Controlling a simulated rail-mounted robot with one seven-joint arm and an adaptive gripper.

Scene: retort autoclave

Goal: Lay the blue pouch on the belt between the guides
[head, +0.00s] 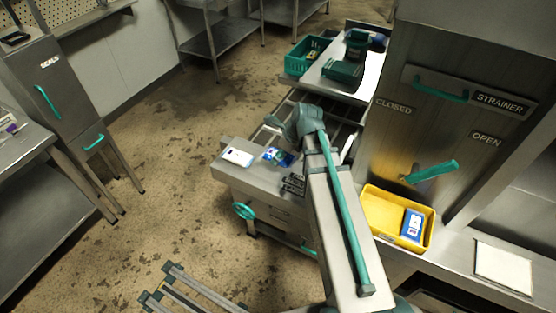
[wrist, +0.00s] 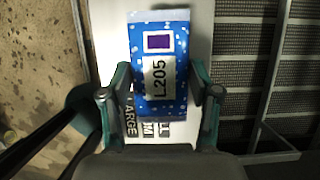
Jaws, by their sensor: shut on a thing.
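The blue pouch (wrist: 160,70), speckled white and labelled L205 with a dark purple square, fills the space between my fingers in the wrist view. My gripper (wrist: 160,98) is shut on it, one finger at each side edge. In the head view the pouch (head: 278,157) shows below the arm's end, over a pale metal bench (head: 262,184). I cannot tell whether it touches the bench. Another blue pouch (head: 412,224) lies in a yellow tray (head: 376,238).
Size labels (wrist: 147,129) are on the bench below the pouch. A white item (head: 238,157) lies left of it. A dark slatted frame (wrist: 246,75) runs beside the bench. A green crate (head: 304,56) stands behind, and the steel cabinet (head: 440,130) with green handles rises right.

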